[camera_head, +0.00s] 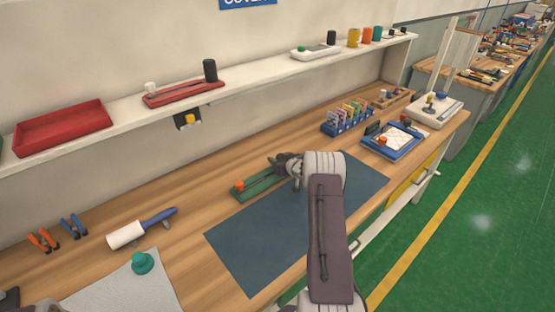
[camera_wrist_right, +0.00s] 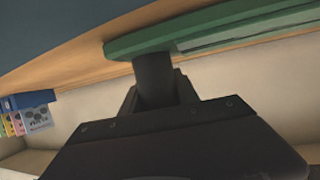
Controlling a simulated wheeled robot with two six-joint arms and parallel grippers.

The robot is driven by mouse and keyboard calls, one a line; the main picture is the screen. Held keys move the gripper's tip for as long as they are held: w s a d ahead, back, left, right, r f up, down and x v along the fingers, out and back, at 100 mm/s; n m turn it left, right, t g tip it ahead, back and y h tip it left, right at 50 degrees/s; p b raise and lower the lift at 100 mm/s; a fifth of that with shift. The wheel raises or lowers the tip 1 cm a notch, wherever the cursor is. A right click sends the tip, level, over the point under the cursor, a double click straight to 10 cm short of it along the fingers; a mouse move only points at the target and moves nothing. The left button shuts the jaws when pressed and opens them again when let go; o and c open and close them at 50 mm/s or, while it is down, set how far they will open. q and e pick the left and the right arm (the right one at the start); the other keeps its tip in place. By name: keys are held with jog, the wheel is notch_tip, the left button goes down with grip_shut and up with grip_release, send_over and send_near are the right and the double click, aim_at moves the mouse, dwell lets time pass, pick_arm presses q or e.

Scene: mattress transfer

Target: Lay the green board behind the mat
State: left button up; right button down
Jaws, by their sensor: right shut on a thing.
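The green board (camera_head: 264,185), long and narrow with an orange knob (camera_head: 239,185) at its left end, is just behind the back edge of the dark blue mat (camera_head: 245,250). I cannot tell whether it rests on the wood or is slightly above it. My right gripper (camera_head: 286,164) is shut on the board's right end; my own forearm crosses the mat. In the right wrist view the board (camera_wrist_right: 225,28) meets the dark finger, with a strip of wood between it and the mat (camera_wrist_right: 50,25). Dark grey parts at the head view's bottom-left corner may be my left gripper, mostly cut off.
Behind the board is bare wood (camera_head: 205,180) up to the wall. A blue rack of cards (camera_head: 347,122) and a blue tray (camera_head: 393,142) stand to the right. A white roller (camera_head: 127,235) and a grey cloth (camera_head: 110,288) with a green knob lie left. A shelf overhangs the back.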

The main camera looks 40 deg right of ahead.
jog(key=c, duration=0.9)
grip_release()
jog(key=shift+f, duration=0.1)
